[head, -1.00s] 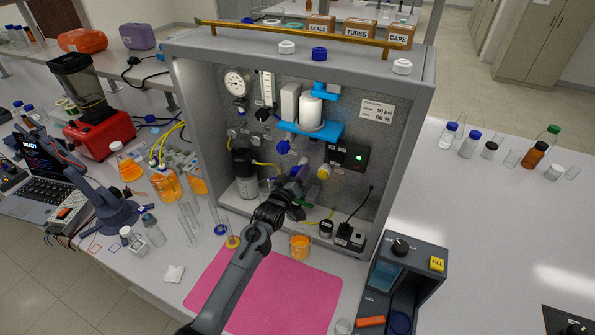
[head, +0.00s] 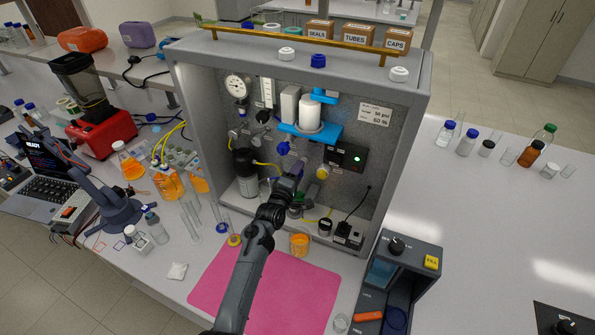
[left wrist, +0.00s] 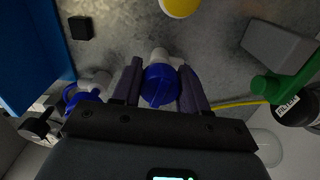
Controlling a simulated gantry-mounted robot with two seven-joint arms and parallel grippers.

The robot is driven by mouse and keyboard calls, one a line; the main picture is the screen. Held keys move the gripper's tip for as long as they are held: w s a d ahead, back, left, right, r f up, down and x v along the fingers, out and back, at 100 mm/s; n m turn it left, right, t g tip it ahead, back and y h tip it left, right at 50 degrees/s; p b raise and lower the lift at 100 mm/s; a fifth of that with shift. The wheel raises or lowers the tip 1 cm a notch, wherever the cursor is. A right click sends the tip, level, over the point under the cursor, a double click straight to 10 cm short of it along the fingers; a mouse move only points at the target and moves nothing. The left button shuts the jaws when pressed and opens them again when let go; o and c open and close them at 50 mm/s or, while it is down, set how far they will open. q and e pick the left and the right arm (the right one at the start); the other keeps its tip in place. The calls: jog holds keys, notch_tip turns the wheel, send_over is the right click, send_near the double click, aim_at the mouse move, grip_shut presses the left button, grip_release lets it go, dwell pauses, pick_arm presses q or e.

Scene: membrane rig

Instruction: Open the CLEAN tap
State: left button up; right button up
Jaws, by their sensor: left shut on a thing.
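My left gripper (head: 297,172) reaches into the open-fronted grey cabinet, below the blue bracket (head: 302,131). In the left wrist view my left gripper (left wrist: 159,88) is shut on a blue tap handle (left wrist: 160,86), with one dark finger on each side of it. A pale fitting shows behind the handle at the panel. In the head view the gripper hides this handle. A second blue handle (left wrist: 82,97) sits to the left in the wrist view, outside the fingers. I cannot read which tap is marked CLEAN. My right gripper is not in view.
A yellow knob (head: 321,172) is close to the right of the gripper. A green part (left wrist: 289,84) and a dark filter (left wrist: 296,107) are at the right in the wrist view. An orange beaker (head: 299,244) and a pink mat (head: 265,290) lie below.

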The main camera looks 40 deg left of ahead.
pick_arm(q)
jog(key=shift+n+p, duration=0.3)
jog(key=shift+n, duration=0.9)
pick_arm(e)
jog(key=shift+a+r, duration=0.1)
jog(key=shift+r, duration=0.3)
pick_arm(q)
jog(key=o, duration=1)
jog(key=shift+o, duration=0.2)
jog(key=shift+s+d, duration=0.1)
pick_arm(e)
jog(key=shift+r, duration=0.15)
